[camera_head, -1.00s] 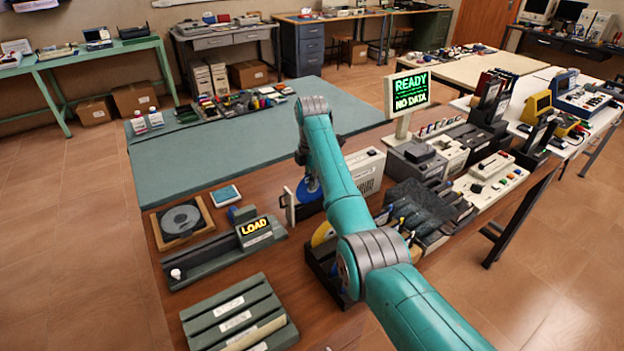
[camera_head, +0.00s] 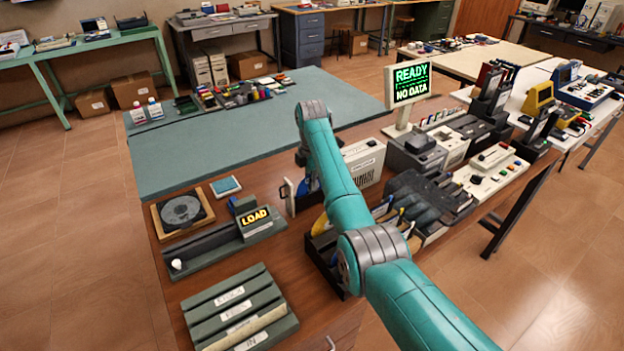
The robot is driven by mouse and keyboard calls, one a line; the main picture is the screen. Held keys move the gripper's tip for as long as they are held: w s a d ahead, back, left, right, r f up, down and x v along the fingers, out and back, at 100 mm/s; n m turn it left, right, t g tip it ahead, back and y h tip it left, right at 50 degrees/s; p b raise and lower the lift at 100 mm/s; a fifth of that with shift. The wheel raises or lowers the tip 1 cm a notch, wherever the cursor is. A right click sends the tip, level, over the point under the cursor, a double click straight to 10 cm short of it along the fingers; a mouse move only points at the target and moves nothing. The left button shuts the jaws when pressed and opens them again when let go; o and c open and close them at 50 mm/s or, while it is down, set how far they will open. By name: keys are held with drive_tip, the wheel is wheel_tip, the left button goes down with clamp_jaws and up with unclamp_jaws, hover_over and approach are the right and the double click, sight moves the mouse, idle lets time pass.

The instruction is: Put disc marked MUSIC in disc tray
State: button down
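A blue disc edge (camera_head: 304,187) shows beside my teal arm, next to a small upright pale panel (camera_head: 289,197) in front of a beige vented unit (camera_head: 364,163). I cannot tell whether this panel belongs to the disc tray. A yellow disc (camera_head: 321,225) stands in a dark rack (camera_head: 325,262), partly behind my arm. No MUSIC marking is readable on any disc. My arm reaches over the bench and bends down near the blue disc. My gripper is hidden behind the arm, so its grip on anything does not show.
A wooden square frame with a dark round plate (camera_head: 181,212), a green LOAD device (camera_head: 255,222) and a green slotted rack (camera_head: 238,312) sit at left. A READY / NO DATA screen (camera_head: 410,84) stands behind. The green mat (camera_head: 215,155) has free room.

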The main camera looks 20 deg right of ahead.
idle(0.4)
drive_tip(key=c, duration=1.2)
unclamp_jaws()
drive_tip(key=shift+c, duration=0.2)
drive_tip(key=shift+r, duration=4)
